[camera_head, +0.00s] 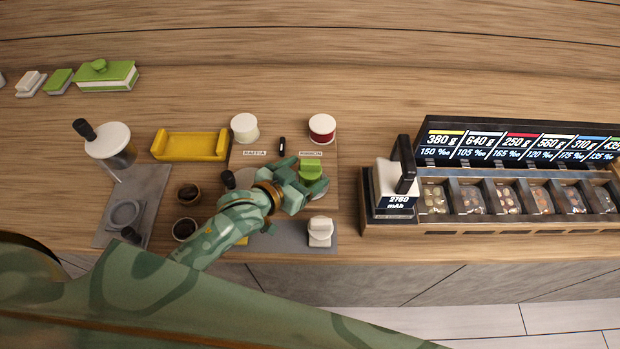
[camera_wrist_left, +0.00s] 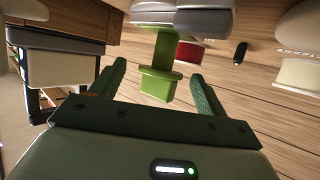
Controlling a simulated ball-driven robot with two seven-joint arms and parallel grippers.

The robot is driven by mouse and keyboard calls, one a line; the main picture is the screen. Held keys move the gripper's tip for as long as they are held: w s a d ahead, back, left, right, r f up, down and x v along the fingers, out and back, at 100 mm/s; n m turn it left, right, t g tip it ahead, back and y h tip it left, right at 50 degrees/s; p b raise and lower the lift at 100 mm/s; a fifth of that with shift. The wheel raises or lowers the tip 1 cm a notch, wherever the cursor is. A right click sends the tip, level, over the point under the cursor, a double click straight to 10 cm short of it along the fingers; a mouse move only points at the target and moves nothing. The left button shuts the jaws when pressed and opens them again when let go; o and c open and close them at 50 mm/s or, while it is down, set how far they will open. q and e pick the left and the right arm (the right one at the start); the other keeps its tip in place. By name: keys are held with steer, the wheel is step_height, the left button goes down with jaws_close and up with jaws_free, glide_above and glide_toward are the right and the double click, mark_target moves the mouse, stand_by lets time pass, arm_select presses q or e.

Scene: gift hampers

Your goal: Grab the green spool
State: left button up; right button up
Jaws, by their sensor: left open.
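In the left wrist view the green spool (camera_wrist_left: 156,86) lies between the two spread fingers of my left gripper (camera_wrist_left: 162,80), with a gap on each side. It joins a grey-white rounded part (camera_wrist_left: 185,20) at the top of that view. The left gripper is open and holds nothing. My right gripper is not in view.
A small white item (camera_head: 320,232) is in front. A dark-framed display rack (camera_head: 470,228) fills the right.

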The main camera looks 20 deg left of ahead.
mark_target(309, 170)
arm_select(q)
steer(key=b+x, duration=0.1)
steer(key=x, duration=0.3)
steer(key=shift+w+f, duration=0.15)
steer(key=shift+w, duration=0.15)
steer(key=shift+s, duration=0.1)
steer(key=c, duration=1.1)
